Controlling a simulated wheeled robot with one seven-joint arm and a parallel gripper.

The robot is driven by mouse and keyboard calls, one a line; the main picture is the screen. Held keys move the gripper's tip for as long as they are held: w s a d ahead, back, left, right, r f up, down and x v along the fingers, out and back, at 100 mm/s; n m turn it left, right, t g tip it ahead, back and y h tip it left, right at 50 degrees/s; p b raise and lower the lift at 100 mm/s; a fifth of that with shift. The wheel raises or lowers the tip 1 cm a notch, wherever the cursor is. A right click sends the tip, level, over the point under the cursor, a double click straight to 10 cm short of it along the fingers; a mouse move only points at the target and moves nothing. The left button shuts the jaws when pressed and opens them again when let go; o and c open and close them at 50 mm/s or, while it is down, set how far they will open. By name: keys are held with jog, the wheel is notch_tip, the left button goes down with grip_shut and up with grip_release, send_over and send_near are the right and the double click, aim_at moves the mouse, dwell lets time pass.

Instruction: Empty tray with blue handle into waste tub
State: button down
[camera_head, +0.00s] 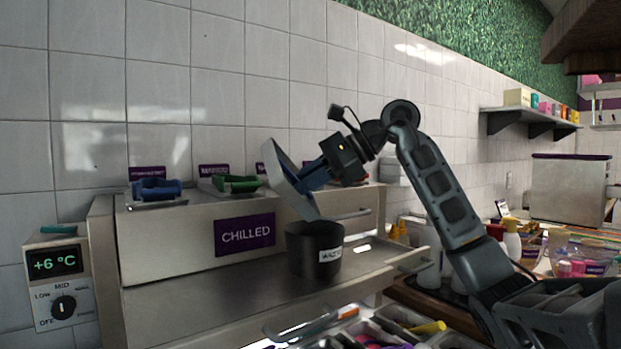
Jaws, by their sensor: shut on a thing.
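My gripper (326,172) is shut on the blue handle (315,179) of a grey tray (286,181). The tray is steeply tilted, with its lower end just above the waste tub (307,257). The tub is dark, round and upright, with a white label on its front, and stands on the steel counter. The tray's inside is turned away from the camera, so its contents cannot be seen. Nothing is visibly falling from it.
Behind the tub is a steel unit with a purple CHILLED sign (245,234). Another blue handle (156,189) and a green handle (236,184) sit on its top. A temperature dial box (59,284) is at left. The counter (195,309) left of the tub is clear.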

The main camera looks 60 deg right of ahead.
jog(key=shift+w+a+f+g+h, duration=0.15)
jog(key=shift+w+f+g+h, duration=0.2)
jog(key=shift+g, duration=0.45)
jog(key=shift+w+a+f+g+h, duration=0.25)
jog(key=shift+w+g, duration=0.2)
jog(key=shift+g, duration=0.35)
jog(key=shift+w+a+f+g+h, duration=0.1)
jog(key=shift+w+f+g+h, duration=0.25)
jog(key=shift+g, duration=0.45)
jog(key=shift+w+a+f+g+h+p, duration=0.1)
jog(key=shift+w+f+g+h+p, duration=0.25)
jog(key=shift+g, duration=0.4)
jog(key=shift+w+a+f+g+h+p, duration=0.15)
jog(key=shift+f+g+h+p, duration=0.3)
jog(key=shift+g, duration=0.35)
jog(key=shift+w+f+g+h+p, duration=0.15)
jog(key=shift+w+f+g+h, duration=0.1)
jog(key=shift+f+g, duration=0.4)
jog(key=shift+r+g+p, duration=0.5)
jog(key=shift+r+p, duration=0.1)
jog(key=shift+p, duration=0.05)
